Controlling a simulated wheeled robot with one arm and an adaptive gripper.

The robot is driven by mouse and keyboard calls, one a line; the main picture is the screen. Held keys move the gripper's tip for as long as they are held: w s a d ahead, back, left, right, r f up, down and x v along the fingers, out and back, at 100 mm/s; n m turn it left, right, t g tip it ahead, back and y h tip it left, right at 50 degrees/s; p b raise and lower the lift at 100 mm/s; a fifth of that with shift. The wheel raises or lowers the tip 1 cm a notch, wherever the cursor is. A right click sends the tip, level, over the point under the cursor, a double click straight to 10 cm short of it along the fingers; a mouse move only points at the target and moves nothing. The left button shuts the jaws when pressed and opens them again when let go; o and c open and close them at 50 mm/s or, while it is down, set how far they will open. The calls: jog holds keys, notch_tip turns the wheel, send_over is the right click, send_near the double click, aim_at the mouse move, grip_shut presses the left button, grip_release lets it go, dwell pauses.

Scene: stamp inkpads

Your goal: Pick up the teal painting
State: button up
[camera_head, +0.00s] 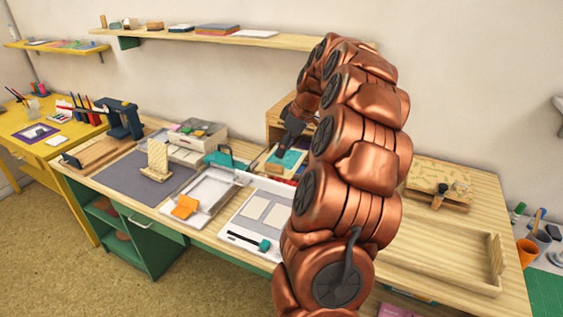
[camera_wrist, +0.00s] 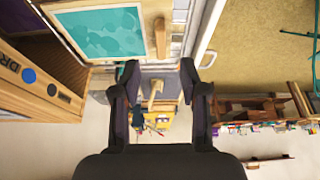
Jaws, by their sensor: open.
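The teal painting (camera_wrist: 105,36) is a flat teal panel with darker blotches and a pale border. In the head view, a teal panel (camera_head: 288,159) lies by the wooden unit at the back of the bench, just below my gripper and partly hidden by my arm. My gripper (camera_wrist: 159,72) is open with nothing between its fingers. In the wrist view the painting lies beyond and left of the fingertips, apart from them.
A wooden unit with lettering (camera_wrist: 40,78) stands close on the left in the wrist view. A light wooden block (camera_wrist: 160,38) is beside the painting. In the head view, a white press tray (camera_head: 205,188) and a grey mat (camera_head: 128,180) lie left; an empty wooden tray (camera_head: 440,256) lies right.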

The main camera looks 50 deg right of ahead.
aim_at(275, 165)
jog(key=shift+p+x, duration=1.65)
jog(key=shift+x, duration=2.15)
grip_shut()
